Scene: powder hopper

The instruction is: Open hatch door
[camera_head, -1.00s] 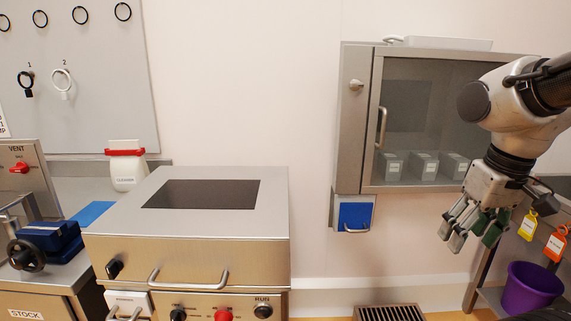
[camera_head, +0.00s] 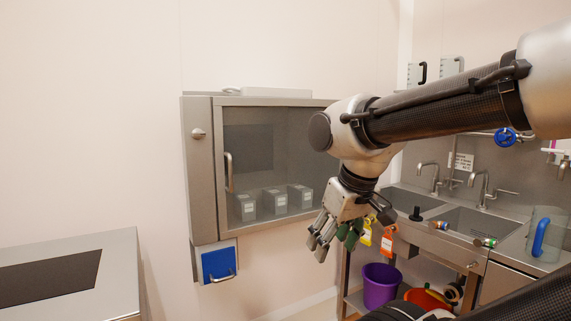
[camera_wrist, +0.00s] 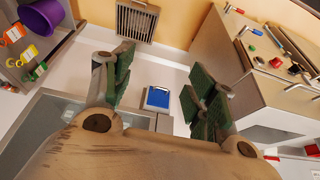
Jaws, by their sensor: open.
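The hatch door (camera_head: 275,190) is a glazed panel in a steel frame on the wall cabinet, and it looks closed. Its vertical bar handle (camera_head: 229,172) is on the door's left side. A round knob (camera_head: 198,134) sits on the steel panel left of the door. Several small grey boxes (camera_head: 274,201) show behind the glass. My gripper (camera_head: 322,246) is open and empty, pointing down in front of the cabinet's lower right, apart from the handle. In the wrist view its green-padded fingers (camera_wrist: 160,95) are spread wide. My arm hides the door's right part.
A blue-fronted box (camera_head: 217,263) hangs below the cabinet's left end; it also shows between my fingers in the wrist view (camera_wrist: 157,98). A steel machine top (camera_head: 60,275) is at lower left. A sink bench (camera_head: 470,225) and purple bucket (camera_head: 380,285) are at right.

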